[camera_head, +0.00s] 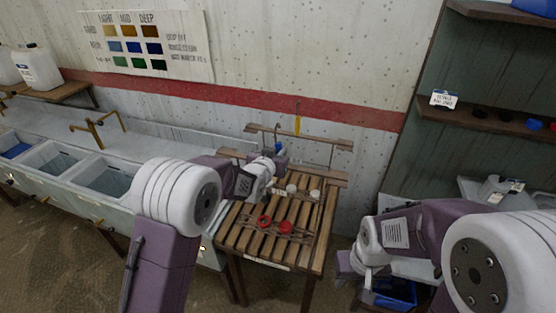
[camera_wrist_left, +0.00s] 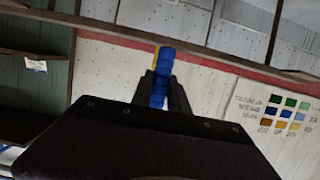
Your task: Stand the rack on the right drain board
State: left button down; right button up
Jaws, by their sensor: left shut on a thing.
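The wooden rack (camera_head: 328,143) has a long top rail, thin posts and a lower bar. It is upright over the far end of a slatted wooden board (camera_head: 240,238), near the wall. I cannot tell whether its foot touches the slats. My left gripper (camera_head: 279,154) is at the rack's middle, shut on a blue grip (camera_head: 278,147). In the left wrist view, the blue grip (camera_wrist_left: 161,78) sits between the fingers, with the rack's rail crossing behind. My right gripper (camera_head: 347,264) is low, right of the board, its fingers not clear.
Red rings (camera_head: 264,222) and white cups (camera_head: 315,194) are on the slatted board. A row of sinks (camera_head: 102,177) stands to the left. A shelf (camera_head: 500,122) is on the right wall, with a blue crate (camera_head: 394,294) low at the right. A yellow item (camera_head: 297,126) hangs behind the rack.

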pick_arm(q)
notch_tip(320, 180, down, 4)
jog(key=shift+r+p, duration=0.25)
jog(key=shift+p, duration=0.35)
jog(key=shift+f, duration=0.15)
jog(key=c, duration=1.3)
grip_release()
jog(key=shift+s, duration=0.1)
jog(key=b+v, duration=0.3)
jog(key=v, duration=0.9)
jog(key=shift+d+f, duration=0.1)
